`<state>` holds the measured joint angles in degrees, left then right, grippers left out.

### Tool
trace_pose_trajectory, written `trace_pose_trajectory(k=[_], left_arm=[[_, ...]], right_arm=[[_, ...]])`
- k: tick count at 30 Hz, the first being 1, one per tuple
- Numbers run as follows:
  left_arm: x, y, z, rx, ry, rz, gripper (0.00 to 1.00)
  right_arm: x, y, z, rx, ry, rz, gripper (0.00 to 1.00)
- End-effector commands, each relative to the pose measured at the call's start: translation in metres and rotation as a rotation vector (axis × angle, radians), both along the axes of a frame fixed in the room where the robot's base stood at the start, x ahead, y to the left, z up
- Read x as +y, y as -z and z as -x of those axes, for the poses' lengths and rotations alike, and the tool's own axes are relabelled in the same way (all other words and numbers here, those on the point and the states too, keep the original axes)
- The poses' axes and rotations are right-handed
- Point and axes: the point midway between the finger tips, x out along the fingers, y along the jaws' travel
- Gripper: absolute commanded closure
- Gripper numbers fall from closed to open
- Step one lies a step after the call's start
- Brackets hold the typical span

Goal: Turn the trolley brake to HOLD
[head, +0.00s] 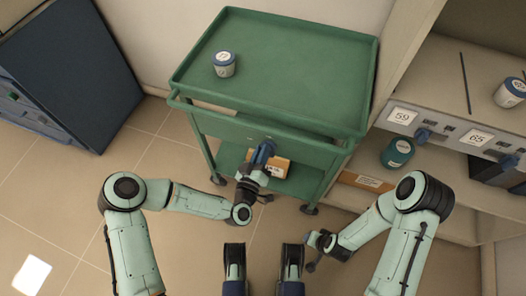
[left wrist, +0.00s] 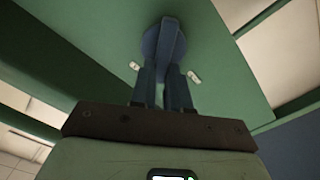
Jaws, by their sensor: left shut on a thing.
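The green trolley (head: 275,62) stands ahead of me. Its blue brake knob (head: 265,147) is on the front panel; in the left wrist view the knob (left wrist: 172,32) is a round disc with a raised bar. My left gripper (head: 258,158) is shut on the knob, its two blue fingers (left wrist: 166,80) on either side of the bar. Two small pale marks (left wrist: 194,77) flank the knob; their lettering cannot be read. My right gripper (head: 314,250) is low at the right, away from the trolley; its jaws are too small to judge.
At the right are a bench with numbered labels (head: 402,116) and a teal jar (head: 398,152).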

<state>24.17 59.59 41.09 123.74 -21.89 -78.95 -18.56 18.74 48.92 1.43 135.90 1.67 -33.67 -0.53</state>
Motion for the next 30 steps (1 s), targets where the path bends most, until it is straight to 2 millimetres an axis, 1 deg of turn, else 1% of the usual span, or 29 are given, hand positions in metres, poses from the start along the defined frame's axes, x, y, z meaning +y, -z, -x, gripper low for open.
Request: trace_pose_trajectory(k=[7, 18, 24, 30], left_arm=[[0.003, 0.004, -0.001, 0.076, 0.002, 0.223, 1.0], [0.006, 0.011, -0.001, 0.186, 0.002, 0.556, 1.0], [0.007, 0.014, -0.002, 0.236, 0.001, 0.71, 1.0], [0.007, 0.017, -0.002, 0.273, 0.002, 0.825, 1.0]], right_arm=[[0.001, -0.004, -0.004, -0.016, -0.001, 0.001, 0.57], [0.001, -0.005, -0.005, -0.019, -0.001, 0.001, 0.57], [0.0, -0.004, -0.004, -0.014, 0.0, 0.001, 0.57], [0.0, -0.003, -0.003, -0.01, 0.0, 0.0, 0.57]])
